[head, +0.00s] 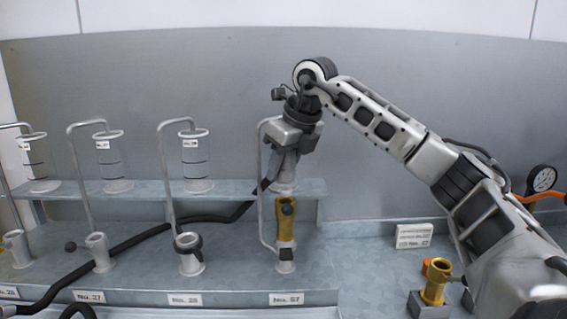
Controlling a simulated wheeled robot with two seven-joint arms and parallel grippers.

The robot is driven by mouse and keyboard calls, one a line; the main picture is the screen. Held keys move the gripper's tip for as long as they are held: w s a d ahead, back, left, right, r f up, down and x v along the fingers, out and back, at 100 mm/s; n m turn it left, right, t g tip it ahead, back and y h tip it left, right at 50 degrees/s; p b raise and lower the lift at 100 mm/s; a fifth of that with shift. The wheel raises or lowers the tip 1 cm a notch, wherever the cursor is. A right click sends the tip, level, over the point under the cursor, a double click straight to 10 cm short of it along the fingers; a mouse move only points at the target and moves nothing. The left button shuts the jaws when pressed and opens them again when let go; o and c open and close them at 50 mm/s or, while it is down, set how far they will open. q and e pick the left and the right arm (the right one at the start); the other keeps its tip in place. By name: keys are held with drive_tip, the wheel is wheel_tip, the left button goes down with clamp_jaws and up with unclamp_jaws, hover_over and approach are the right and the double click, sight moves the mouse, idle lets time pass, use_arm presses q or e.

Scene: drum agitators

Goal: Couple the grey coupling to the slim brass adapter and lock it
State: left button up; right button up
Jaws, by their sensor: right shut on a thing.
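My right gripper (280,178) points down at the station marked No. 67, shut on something. The held thing is mostly hidden by the fingers; a black hose (210,218) runs up to it from the left, so it may be the grey coupling. A slim upright brass piece (285,228) with a dark round knob stands just below the gripper, on the pale socket of that station. I cannot tell whether the held thing touches the brass piece. My left gripper is not in view.
Several stations with bent grey pipes and clear cylinders (197,168) stand along the shelf (235,190) to the left. A grey socket (190,262) with a dark collar is nearby. A second brass fitting (435,290) on a block and a sign (413,236) are at right.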

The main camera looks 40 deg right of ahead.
sight(282, 181)
idle(0.4)
drive_tip(key=shift+w+f, duration=0.15)
drive_tip(key=shift+f, duration=0.1)
idle(0.3)
drive_tip(key=shift+f, duration=0.2)
drive_tip(key=shift+f+b, duration=0.45)
drive_tip(key=shift+f, duration=0.6)
drive_tip(key=shift+f+b, duration=0.35)
idle(0.4)
